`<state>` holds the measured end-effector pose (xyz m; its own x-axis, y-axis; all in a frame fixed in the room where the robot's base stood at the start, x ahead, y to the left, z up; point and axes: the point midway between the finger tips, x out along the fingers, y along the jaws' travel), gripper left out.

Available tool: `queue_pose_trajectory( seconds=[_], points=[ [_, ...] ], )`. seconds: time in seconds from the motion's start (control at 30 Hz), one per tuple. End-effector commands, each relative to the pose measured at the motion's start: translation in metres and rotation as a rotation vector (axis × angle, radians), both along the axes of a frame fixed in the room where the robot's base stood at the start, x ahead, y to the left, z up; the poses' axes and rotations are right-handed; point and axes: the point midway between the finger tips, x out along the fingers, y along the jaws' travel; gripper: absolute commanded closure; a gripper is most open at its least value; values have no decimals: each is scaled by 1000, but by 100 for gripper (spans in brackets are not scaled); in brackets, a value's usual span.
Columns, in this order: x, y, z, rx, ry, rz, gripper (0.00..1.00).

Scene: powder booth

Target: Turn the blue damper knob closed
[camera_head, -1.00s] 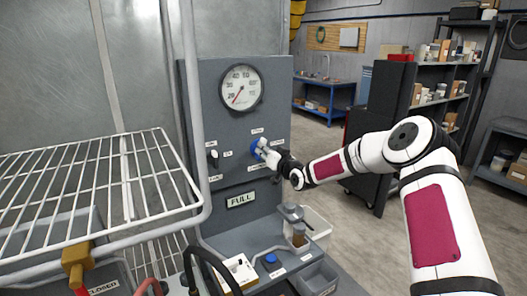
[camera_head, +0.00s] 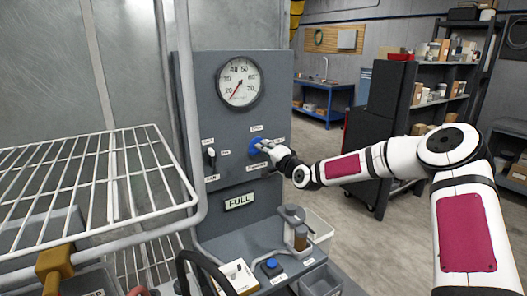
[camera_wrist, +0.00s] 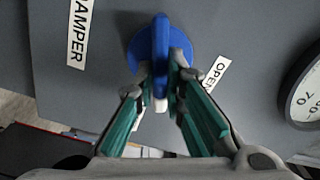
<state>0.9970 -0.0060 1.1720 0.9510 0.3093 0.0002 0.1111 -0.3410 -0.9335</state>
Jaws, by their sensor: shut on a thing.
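The blue damper knob (camera_head: 256,146) is on the grey control panel (camera_head: 212,112), below and right of the round gauge. My gripper (camera_head: 263,149) reaches it from the right and is shut on it. In the wrist view the blue knob (camera_wrist: 160,50) has a round base and a raised bar. The fingertips of my gripper (camera_wrist: 160,85) lie on both sides of the bar's lower end. A "DAMPER" label (camera_wrist: 78,32) is at the left and an "OPEN" label (camera_wrist: 214,75) is right of the knob.
A white wire rack (camera_head: 95,190) stands at the left.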

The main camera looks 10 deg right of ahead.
Motion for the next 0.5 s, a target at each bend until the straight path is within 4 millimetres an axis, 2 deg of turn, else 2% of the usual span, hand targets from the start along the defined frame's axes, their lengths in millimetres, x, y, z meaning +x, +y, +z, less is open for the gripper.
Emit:
queue_pose_trajectory(
  seconds=[0.23, 0.5],
  points=[
    [1, -2, -3, 186, 62, -2, 100],
    [0, -2, -3, 313, 102, -2, 100]
  ],
)
